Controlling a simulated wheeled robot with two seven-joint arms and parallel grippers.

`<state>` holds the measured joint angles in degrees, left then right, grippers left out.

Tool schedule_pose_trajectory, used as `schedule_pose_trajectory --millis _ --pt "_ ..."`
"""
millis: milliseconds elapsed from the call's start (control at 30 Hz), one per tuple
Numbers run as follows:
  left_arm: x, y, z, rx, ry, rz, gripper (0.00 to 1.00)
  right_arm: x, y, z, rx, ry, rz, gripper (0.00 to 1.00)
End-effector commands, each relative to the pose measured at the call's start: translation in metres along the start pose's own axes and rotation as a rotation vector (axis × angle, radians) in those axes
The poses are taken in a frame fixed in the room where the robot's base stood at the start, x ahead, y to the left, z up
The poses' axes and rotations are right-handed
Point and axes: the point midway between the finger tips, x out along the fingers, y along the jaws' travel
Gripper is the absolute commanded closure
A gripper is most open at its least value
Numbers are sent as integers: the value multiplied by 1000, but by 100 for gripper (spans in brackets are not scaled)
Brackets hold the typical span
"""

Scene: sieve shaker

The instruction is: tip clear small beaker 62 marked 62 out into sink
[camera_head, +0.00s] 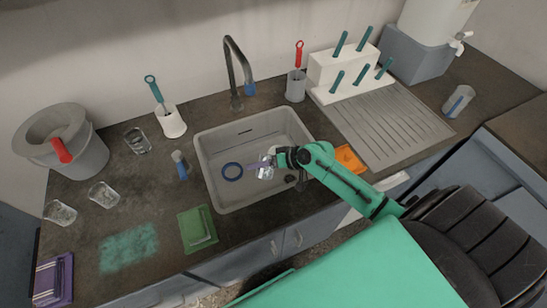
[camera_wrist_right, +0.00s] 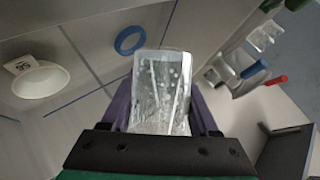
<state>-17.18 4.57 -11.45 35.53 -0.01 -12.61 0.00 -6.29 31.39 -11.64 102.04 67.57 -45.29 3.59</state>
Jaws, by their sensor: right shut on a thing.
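My right gripper (camera_head: 262,166) is over the sink (camera_head: 212,190), in the middle of the head view. It is shut on a clear small beaker (camera_head: 266,173), which also shows between the purple fingers in the right wrist view (camera_wrist_right: 162,92). The beaker's wall is see-through with pale specks and streaks. I cannot read a number on it, tell its exact tilt, or tell whether anything is left inside. My left gripper is not in view.
The tap (camera_head: 232,70) stands behind the sink. Several clear beakers (camera_head: 104,195) stand on the left counter near a grey bucket (camera_head: 85,150). A ribbed drainboard (camera_head: 385,125) lies to the right. A white bowl-like thing with a label (camera_wrist_right: 40,80) shows in the wrist view.

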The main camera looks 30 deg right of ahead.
Motion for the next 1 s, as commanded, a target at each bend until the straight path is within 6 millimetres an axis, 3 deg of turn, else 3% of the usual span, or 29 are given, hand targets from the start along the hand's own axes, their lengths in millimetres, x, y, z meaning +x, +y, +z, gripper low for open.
schedule_pose_trajectory --millis 1000 --pt "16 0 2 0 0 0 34 4 4 4 90 -41 -49 100"
